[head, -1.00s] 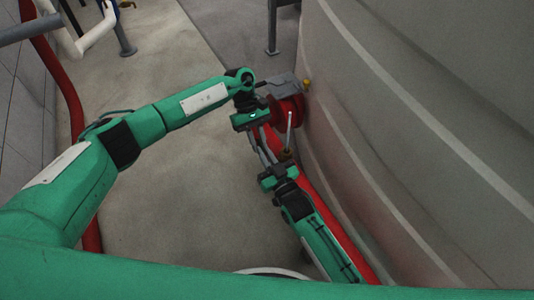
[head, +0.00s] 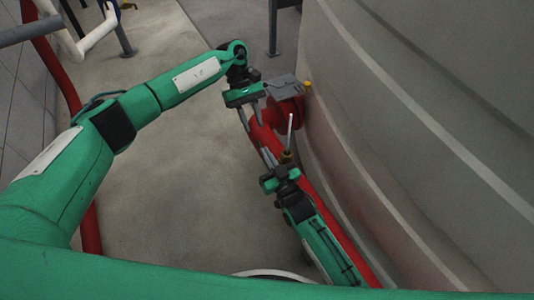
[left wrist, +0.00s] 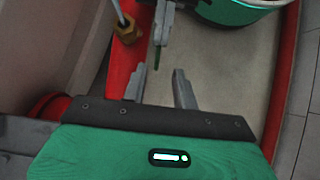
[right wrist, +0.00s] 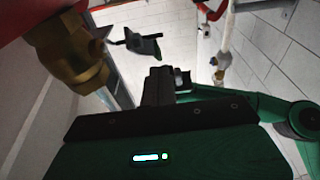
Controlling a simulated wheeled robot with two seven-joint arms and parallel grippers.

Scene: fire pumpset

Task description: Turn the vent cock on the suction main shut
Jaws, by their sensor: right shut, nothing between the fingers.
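The vent cock (head: 287,156) is a small brass valve on the red suction main (head: 312,180). Its pale lever (head: 291,128) points up in the head view; I cannot tell how far it is turned. The cock also shows in the left wrist view (left wrist: 127,30) and large at the upper left of the right wrist view (right wrist: 75,55). My right gripper (head: 267,156) is shut and empty, just left of the cock and apart from it. My left gripper (head: 252,125) is open and empty, farther up the main, left of the lever.
The curved grey tank wall (head: 420,120) closes off the right side. A red flange (head: 287,110) and a grey plate (head: 282,87) lie beyond the cock, with a small yellow part (head: 308,85) beside them. The concrete floor (head: 180,190) to the left is clear.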

